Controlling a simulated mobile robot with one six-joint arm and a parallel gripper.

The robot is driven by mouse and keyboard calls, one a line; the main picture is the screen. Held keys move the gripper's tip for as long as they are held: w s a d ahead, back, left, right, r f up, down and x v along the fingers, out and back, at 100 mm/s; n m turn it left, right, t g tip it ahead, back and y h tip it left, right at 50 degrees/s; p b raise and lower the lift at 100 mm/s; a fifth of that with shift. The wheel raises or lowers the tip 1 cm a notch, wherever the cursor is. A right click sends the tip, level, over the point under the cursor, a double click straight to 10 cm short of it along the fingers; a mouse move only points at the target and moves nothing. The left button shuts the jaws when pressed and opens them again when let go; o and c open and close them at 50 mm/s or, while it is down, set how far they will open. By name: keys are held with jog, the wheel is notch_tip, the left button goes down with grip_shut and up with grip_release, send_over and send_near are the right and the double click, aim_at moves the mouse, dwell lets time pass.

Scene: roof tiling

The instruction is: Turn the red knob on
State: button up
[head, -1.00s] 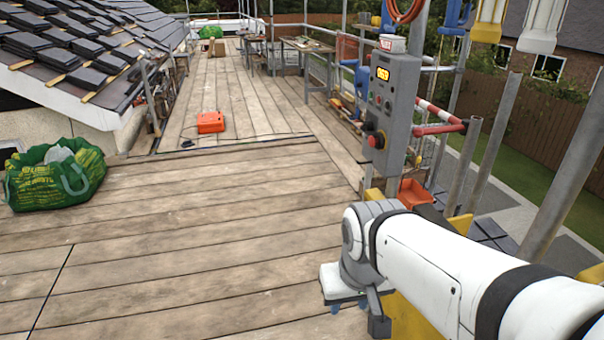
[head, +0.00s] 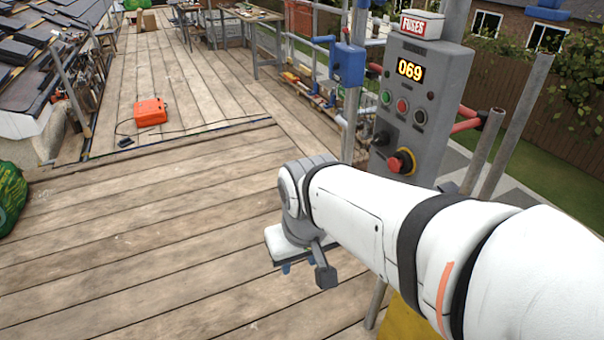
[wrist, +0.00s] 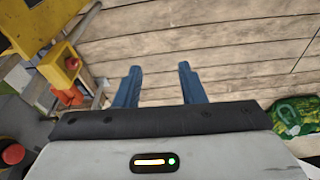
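The red knob (head: 401,162) sits on a yellow ring low on the front of a grey control box (head: 412,68). The box has a lit display reading 069. Beside the knob is a black knob (head: 381,138), with small green and red buttons above. My gripper (wrist: 157,84) points down over the planks. Its two blue fingers are apart with nothing between them. In the head view my gripper is left of and below the box, apart from it, and its fingers are mostly hidden. A red round thing (wrist: 13,154) at the wrist view's left edge may be the knob.
An orange case (head: 150,111) lies on the deck, and a green bag (head: 10,197) is at the left edge. The planks between are clear.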

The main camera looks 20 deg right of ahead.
jog(key=shift+w+d, duration=0.1)
jog(key=shift+w, duration=0.15)
jog(key=shift+r, duration=0.1)
